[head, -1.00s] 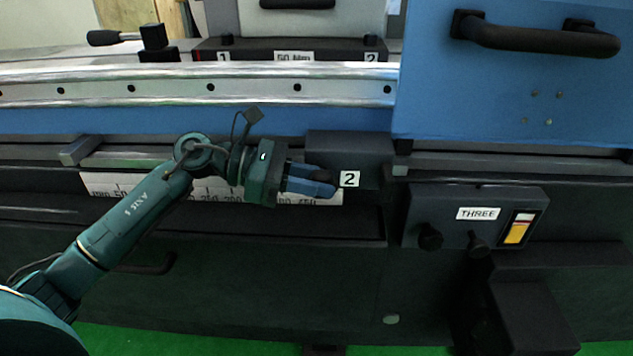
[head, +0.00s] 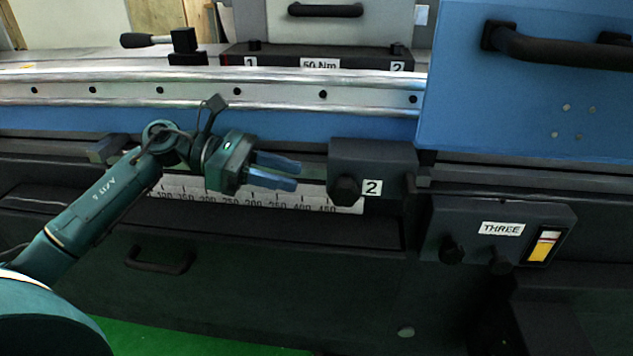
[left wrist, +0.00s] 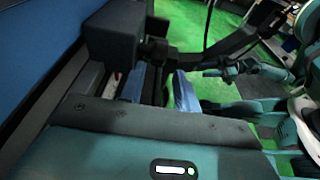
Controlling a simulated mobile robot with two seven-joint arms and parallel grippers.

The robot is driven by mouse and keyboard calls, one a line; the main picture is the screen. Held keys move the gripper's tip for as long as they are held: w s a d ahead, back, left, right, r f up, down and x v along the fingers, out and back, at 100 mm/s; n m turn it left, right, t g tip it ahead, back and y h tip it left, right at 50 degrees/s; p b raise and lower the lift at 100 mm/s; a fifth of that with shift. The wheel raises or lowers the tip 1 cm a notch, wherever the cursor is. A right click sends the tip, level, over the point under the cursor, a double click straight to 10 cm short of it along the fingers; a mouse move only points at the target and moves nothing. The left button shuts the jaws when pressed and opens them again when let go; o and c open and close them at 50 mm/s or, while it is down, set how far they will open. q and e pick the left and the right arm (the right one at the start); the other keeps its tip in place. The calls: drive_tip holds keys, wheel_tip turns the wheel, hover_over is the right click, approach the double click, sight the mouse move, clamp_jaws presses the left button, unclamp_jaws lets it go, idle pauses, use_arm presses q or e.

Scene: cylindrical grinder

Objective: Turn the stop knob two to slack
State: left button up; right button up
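Stop knob two is a black knob (head: 345,190) on the front of a dark stop block (head: 372,158), left of a white label "2" (head: 372,188). A printed scale (head: 250,198) runs behind and below it. My left gripper (head: 298,176) is open and empty, its two blue fingers apart. It is left of the knob, pointing at it, with a gap between. The left wrist view shows both fingers (left wrist: 158,88), with the block (left wrist: 113,32) beyond them. The knob's turn angle cannot be told.
A panel marked "THREE" (head: 502,230) with black knobs stands at right. A blue cover with a black handle (head: 560,46) is above it. A metal rail (head: 200,92) runs above the arm. A drawer handle (head: 160,262) is below. Open space lies before the machine.

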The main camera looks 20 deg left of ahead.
use_arm(q)
drive_tip(key=v, duration=0.4)
idle(0.4)
